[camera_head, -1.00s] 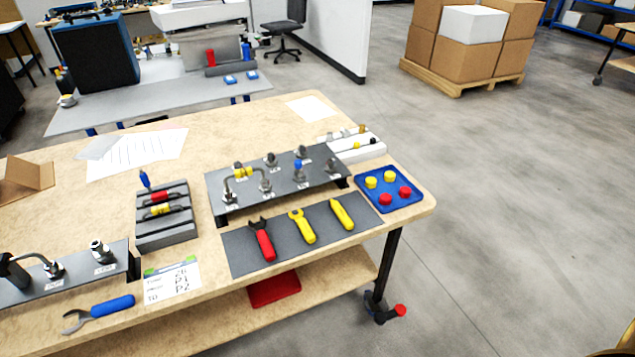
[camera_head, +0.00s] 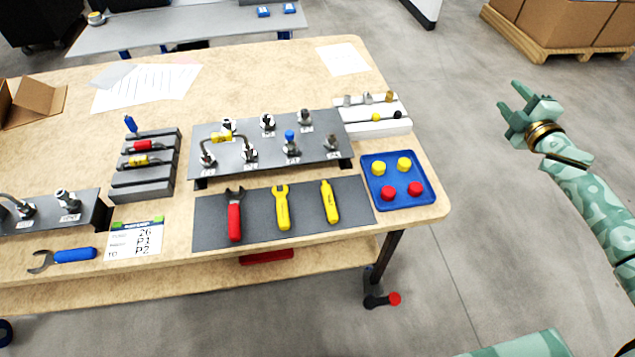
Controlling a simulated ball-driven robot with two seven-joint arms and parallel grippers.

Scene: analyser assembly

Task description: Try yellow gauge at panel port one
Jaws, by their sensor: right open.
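A yellow-banded gauge (camera_head: 143,160) lies in a slot of the dark grey rack (camera_head: 145,182) on the left half of the table, beside a red-banded one (camera_head: 144,146). The dark port panel (camera_head: 268,142) stands on the table at centre, with several fittings; its labels are too small to read, so I cannot tell which is port one. A bent tube with a yellow part (camera_head: 222,136) sits at the panel's left. My right gripper (camera_head: 515,106) is open and empty, in the air right of the table, far from panel and rack. My left gripper is not in view.
A grey mat (camera_head: 262,228) before the panel holds red and yellow tools. A blue tray (camera_head: 382,192) with yellow and red caps is at the right. A white holder (camera_head: 378,129) is behind it. A blue wrench (camera_head: 75,255) and a card (camera_head: 135,241) lie front left.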

